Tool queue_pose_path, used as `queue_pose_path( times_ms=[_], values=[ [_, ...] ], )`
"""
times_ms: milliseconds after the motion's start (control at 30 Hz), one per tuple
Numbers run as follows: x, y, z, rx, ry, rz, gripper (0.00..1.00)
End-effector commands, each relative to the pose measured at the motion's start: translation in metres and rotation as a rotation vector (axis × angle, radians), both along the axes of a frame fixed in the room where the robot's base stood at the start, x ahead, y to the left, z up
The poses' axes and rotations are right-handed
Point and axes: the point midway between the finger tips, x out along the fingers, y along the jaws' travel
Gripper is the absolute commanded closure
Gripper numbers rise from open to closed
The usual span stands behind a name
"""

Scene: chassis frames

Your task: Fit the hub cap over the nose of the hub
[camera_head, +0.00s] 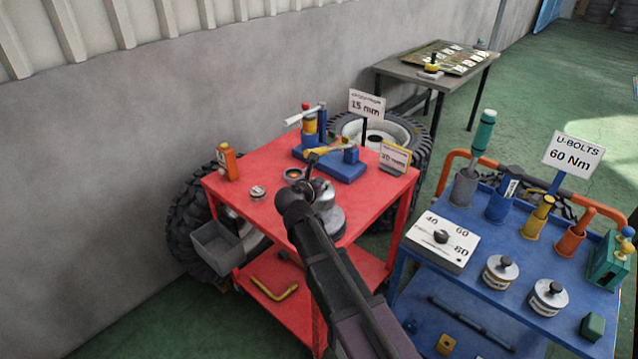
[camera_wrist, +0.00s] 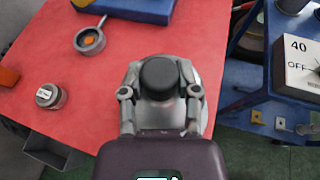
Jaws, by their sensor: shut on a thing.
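My gripper (camera_head: 314,182) is over the front right part of the red cart. In the wrist view my gripper (camera_wrist: 158,80) has its two grey fingers closed on either side of a dark, round-topped piece, which I take to be the hub cap (camera_wrist: 157,73). The grey metal hub (camera_head: 329,223) stands on the red top, directly below and just beside the gripper. Its pale edge also shows in the wrist view (camera_wrist: 206,82), behind the right finger. The fingers and cap hide the hub's nose. I cannot tell whether the cap touches it.
The red cart (camera_head: 240,190) also carries a blue fixture (camera_head: 340,168), an orange bottle (camera_head: 228,161), a small jar (camera_head: 258,192) and a round grey cup (camera_head: 293,175). A crowded blue cart (camera_head: 480,248) stands close on the right. The red top's left side is mostly clear.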

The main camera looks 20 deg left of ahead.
Motion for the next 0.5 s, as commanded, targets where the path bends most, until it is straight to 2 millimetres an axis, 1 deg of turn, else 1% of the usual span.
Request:
queue_pose_path(
  times_ms=[500],
  values=[
    [0.0001,-0.0001,-0.01,0.0,0.0,0.0,1.0]
  ],
)
